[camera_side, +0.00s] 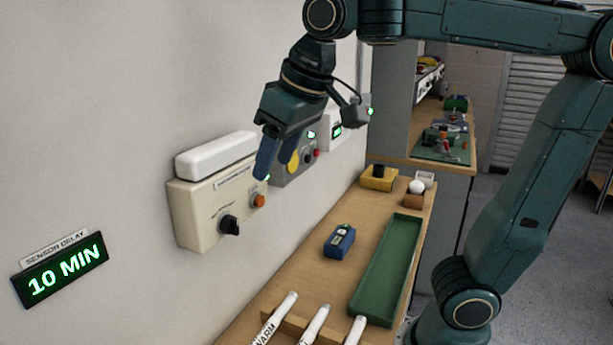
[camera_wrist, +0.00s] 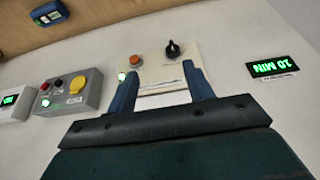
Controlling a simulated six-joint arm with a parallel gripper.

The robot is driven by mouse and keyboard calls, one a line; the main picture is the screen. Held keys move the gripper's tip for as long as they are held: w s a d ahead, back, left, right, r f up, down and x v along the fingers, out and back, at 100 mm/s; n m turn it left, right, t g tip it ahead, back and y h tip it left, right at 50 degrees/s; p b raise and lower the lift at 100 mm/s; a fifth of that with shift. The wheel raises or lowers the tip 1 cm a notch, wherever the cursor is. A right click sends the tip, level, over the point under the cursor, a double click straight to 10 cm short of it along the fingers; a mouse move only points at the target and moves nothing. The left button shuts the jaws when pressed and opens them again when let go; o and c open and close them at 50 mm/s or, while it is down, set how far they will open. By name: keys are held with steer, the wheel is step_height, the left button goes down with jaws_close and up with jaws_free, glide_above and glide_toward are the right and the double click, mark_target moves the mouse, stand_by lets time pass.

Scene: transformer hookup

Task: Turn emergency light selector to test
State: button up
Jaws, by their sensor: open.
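The emergency light unit is a beige wall box (camera_side: 197,215) with a white lamp housing (camera_side: 215,155) on top; its face also shows in the wrist view (camera_wrist: 155,73). Its black selector knob (camera_side: 230,224) sits low on the front, beside an orange button (camera_side: 259,200). The wrist view shows the knob (camera_wrist: 173,48) beyond my right finger and the orange button (camera_wrist: 137,60) by my left finger. My gripper (camera_side: 276,166) is open and empty, above and right of the knob in the side view. Its fingers (camera_wrist: 160,78) point toward the box. The knob's markings are too small to read.
A grey box (camera_side: 293,172) with a yellow knob and red button is on the wall to the right. A "10 MIN" display (camera_side: 62,271) is at left. Below, the bench holds a blue device (camera_side: 339,241), a green tray (camera_side: 387,270) and white tubes (camera_side: 277,317).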

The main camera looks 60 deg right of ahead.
mark_target(234, 218)
steer(key=shift+w+a+r, duration=0.35)
steer(key=shift+w+a, duration=0.15)
steer(key=shift+a, duration=0.05)
steer(key=shift+w+a+r, duration=0.35)
steer(key=shift+w+a, duration=0.15)
steer(key=shift+a, duration=0.05)
steer(key=x, duration=1.3)
steer(key=shift+f, duration=0.45)
steer(key=c, duration=1)
